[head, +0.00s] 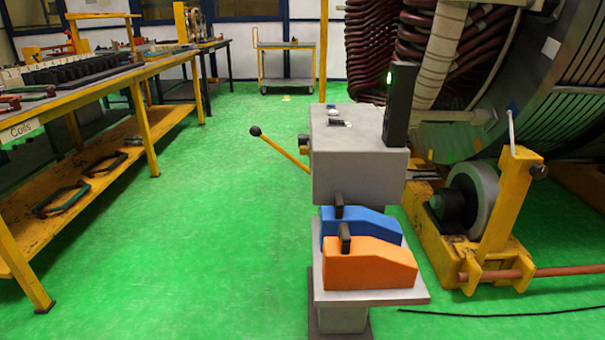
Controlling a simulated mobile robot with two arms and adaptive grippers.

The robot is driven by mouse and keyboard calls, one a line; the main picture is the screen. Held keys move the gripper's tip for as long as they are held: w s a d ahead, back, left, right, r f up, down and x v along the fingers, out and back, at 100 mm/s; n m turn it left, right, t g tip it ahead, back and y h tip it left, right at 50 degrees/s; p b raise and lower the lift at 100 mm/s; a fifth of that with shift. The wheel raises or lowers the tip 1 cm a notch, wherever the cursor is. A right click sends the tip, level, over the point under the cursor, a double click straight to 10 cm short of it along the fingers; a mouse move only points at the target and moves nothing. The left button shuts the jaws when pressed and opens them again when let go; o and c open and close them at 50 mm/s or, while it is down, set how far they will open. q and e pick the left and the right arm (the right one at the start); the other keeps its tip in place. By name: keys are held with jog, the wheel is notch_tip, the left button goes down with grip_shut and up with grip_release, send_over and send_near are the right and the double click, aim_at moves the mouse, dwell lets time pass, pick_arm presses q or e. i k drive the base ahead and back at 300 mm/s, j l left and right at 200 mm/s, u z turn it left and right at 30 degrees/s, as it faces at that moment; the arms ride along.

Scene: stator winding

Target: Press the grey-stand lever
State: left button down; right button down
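The grey stand (355,170) stands right of centre on the green floor, with a box-shaped grey head. Its lever (283,152) is a yellow rod with a black ball knob (255,131) at its free end. The lever sticks out from the left side of the box and slopes up to the left. Neither of my grippers shows in the head view, and nothing touches the lever.
Orange (370,266) and blue (335,222) pedals sit on a low plate at the stand. A large stator (560,90) and yellow roller support (505,215) are close on the right. A yellow workbench (150,130) is left. Green floor between is clear. A black cable (500,315) lies at right.

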aim_at(255, 131)
jog(key=i+j+u, duration=0.1)
jog(key=i+j, duration=0.2)
jog(key=j, duration=0.15)
jog(key=i+j, duration=0.25)
jog(key=j, duration=0.2)
jog(key=i+j+u, duration=0.2)
jog(key=i+j, duration=0.4)
jog(key=i+j+u, duration=0.15)
jog(key=i+j, duration=0.35)
jog(key=i, duration=0.3)
